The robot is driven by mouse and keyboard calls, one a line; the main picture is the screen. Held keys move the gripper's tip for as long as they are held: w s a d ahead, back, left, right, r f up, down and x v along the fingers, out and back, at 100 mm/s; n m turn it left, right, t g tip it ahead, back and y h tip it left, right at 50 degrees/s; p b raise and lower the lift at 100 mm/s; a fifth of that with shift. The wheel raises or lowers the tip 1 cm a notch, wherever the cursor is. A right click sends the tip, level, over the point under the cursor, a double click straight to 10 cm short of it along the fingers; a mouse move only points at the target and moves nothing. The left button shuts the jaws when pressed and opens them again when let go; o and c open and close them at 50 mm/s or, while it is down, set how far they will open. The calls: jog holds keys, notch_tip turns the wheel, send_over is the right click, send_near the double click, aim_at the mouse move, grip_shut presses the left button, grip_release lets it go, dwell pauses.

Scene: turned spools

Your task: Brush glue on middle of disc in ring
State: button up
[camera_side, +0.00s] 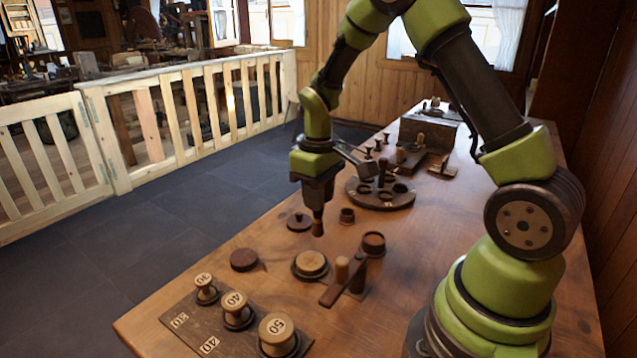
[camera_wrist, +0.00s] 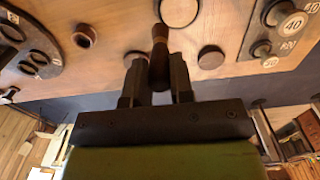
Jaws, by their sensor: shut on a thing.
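My gripper (camera_side: 318,205) is shut on a small brush (camera_side: 318,228) that points down, its lower end above the table. In the wrist view the brush (camera_wrist: 159,45) stands between the fingers (camera_wrist: 160,80). The pale disc (camera_side: 310,262) lies in a dark ring (camera_side: 296,272) on the table, below and slightly left of the brush in the side view. The pale disc also shows at the top edge of the wrist view (camera_wrist: 178,10). The brush is apart from the disc. I cannot tell whether glue is on the brush or disc.
A dark disc (camera_side: 244,259) lies left of the ring. A knobbed dark disc (camera_side: 299,222), a small cup (camera_side: 347,215) and a larger pot (camera_side: 373,240) stand nearby. A wooden stand (camera_side: 332,293) is right of the ring. Numbered spools (camera_side: 235,306) stand in front; a round holder (camera_side: 385,203) stands behind.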

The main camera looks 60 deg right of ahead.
aim_at(320, 217)
notch_tip(320, 217, down, 3)
jog(key=shift+f, duration=0.15)
jog(key=shift+a+f, duration=0.45)
jog(key=shift+a, duration=2.35)
jog(key=shift+d, duration=2.75)
jog(key=shift+s, duration=0.2)
jog(key=shift+a, duration=2.75)
jog(key=shift+d, duration=2.85)
jog(key=shift+r, duration=4)
